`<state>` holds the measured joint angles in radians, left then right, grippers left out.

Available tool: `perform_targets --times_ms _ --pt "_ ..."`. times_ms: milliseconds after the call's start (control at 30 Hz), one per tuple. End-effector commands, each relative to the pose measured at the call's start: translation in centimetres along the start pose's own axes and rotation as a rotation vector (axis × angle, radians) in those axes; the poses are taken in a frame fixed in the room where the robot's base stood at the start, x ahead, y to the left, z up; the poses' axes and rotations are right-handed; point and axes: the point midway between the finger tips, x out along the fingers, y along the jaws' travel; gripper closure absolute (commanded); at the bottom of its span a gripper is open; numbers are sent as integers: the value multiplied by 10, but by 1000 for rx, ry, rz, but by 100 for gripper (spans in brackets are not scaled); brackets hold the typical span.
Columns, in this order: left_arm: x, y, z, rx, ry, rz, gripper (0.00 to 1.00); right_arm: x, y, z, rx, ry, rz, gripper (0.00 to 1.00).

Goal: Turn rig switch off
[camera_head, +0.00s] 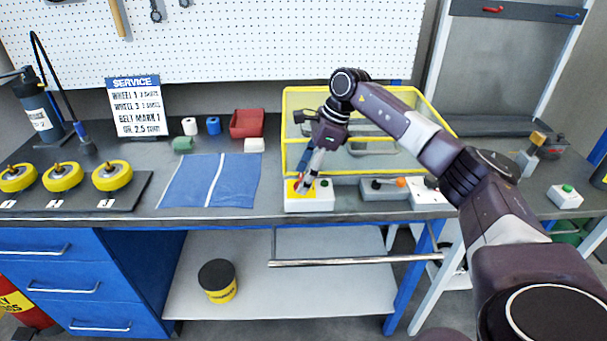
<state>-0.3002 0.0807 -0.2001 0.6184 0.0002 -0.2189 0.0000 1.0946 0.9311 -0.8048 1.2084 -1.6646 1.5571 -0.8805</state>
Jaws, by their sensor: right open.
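A white control box with a yellow top (321,190) sits at the bench's front edge, below the yellow-framed clear guard (287,130). A red part shows on its top, partly hidden by my gripper. My right gripper (307,182) reaches in from the right, points down and is at this box's top; I cannot tell whether it touches the red part. It holds nothing that I can see. A grey box with a black and an orange knob (400,182) sits to the right of it. No label tells which is the rig switch. My left gripper is not in view.
A blue cloth (190,180) lies left of the box. Yellow wheels (62,177) stand on a dark tray further left. A red bin (247,123) and a service sign (137,106) stand behind. A metal rail (350,261) runs below the bench's front edge.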

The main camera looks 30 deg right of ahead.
Motion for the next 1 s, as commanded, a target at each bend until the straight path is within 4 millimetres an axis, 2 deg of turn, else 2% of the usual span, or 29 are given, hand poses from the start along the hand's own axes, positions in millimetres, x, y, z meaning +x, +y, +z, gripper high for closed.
perform_targets --times_ms 167,400,600,767,1000 --pt "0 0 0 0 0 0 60 -20 -1 0 1 -2 -3 45" --pt "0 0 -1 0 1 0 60 -72 -1 0 0 -3 -5 45" --pt "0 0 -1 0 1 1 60 -105 -1 1 -1 -3 -3 45" --pt "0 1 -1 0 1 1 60 -118 0 0 -1 -1 -2 45" --pt "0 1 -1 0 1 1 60 -120 0 0 0 -1 -1 45"
